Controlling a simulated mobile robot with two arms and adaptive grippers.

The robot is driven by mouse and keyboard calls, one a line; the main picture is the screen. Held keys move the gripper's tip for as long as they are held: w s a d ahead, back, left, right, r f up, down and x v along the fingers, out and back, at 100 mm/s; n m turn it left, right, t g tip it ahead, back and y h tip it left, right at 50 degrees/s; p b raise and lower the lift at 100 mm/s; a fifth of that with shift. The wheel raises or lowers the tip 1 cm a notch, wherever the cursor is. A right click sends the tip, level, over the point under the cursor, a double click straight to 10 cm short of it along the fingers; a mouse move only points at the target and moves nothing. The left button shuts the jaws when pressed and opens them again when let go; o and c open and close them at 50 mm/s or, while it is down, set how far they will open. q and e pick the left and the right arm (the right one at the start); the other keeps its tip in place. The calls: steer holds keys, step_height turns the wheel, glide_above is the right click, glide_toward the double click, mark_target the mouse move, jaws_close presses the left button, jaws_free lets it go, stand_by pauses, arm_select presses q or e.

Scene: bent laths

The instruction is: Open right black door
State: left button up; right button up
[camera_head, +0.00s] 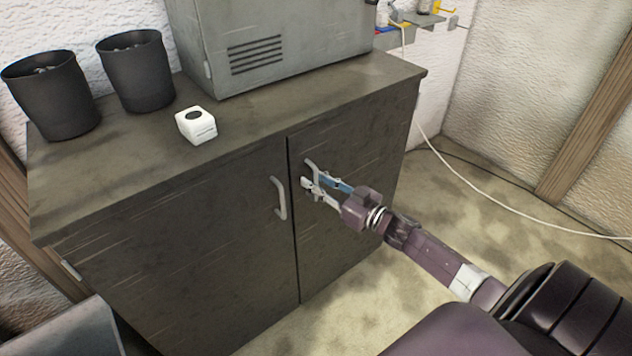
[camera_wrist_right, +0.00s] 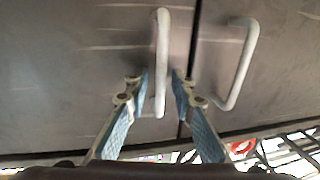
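The right black door (camera_head: 345,225) of the dark cabinet stands closed, with a light grey bar handle (camera_head: 311,166) near its top inner edge. My right gripper (camera_head: 312,181) is at this handle, its fingers pointing to the door. In the right wrist view the handle (camera_wrist_right: 162,50) runs between the two blue-padded fingers (camera_wrist_right: 160,90), which are open with a gap beside it. The handle's lower part in the head view is hidden by the fingers. My left gripper is not in view.
The left door (camera_head: 180,260) is closed; its handle (camera_head: 280,199) is close beside my right gripper. On the cabinet top (camera_head: 260,122) stand two black bins (camera_head: 137,72), a white box (camera_head: 196,126) and a grey metal case (camera_head: 270,40).

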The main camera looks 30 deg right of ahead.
jaws_close()
